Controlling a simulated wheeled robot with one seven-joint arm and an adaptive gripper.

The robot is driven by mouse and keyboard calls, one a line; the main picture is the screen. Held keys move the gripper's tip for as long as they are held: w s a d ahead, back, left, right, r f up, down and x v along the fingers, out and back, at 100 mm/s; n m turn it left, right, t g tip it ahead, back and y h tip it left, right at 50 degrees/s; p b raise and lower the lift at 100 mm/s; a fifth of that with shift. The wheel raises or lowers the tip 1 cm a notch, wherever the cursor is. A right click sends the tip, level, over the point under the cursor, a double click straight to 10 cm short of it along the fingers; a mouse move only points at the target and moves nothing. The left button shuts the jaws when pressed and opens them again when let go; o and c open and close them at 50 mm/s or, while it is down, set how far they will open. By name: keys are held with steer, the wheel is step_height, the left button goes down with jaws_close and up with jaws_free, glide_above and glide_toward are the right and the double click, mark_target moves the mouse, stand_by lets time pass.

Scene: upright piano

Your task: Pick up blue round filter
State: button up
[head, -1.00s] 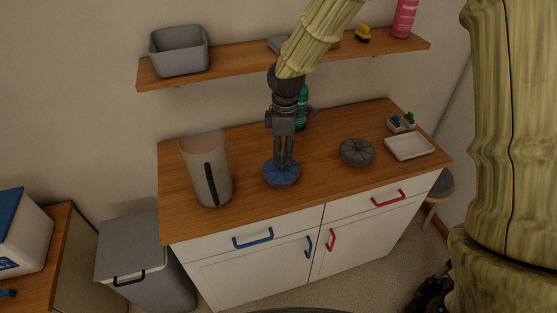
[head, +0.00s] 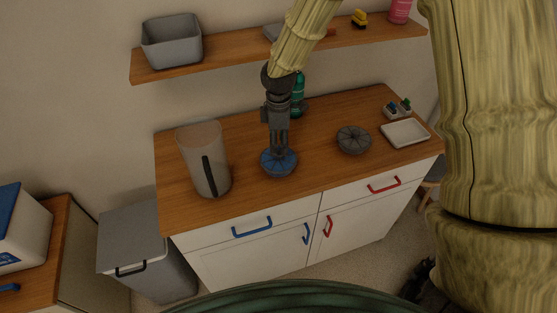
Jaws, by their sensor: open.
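The blue round filter (head: 279,165) lies flat on the wooden top of the cabinet, between a grey pitcher and a dark round filter. My gripper (head: 279,149) points straight down over it, with its fingertips at the middle of the filter's upper side. The gripper is open, though from this angle the fingers look close together. Whether the fingertips touch the filter is too small to tell. The filter's far middle part is hidden behind the fingers.
The grey pitcher (head: 205,165) stands left of the filter, and the dark round filter (head: 354,139) lies to the right. A green bottle (head: 297,95) stands behind my gripper. A white tray (head: 405,133) is at the right. A wooden shelf (head: 228,52) runs above the cabinet.

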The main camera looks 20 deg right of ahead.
mark_target(279, 152)
steer(key=shift+w+f+p, duration=0.15)
steer(key=shift+f+p, duration=0.6)
steer(key=shift+f, duration=1.35)
jaws_close()
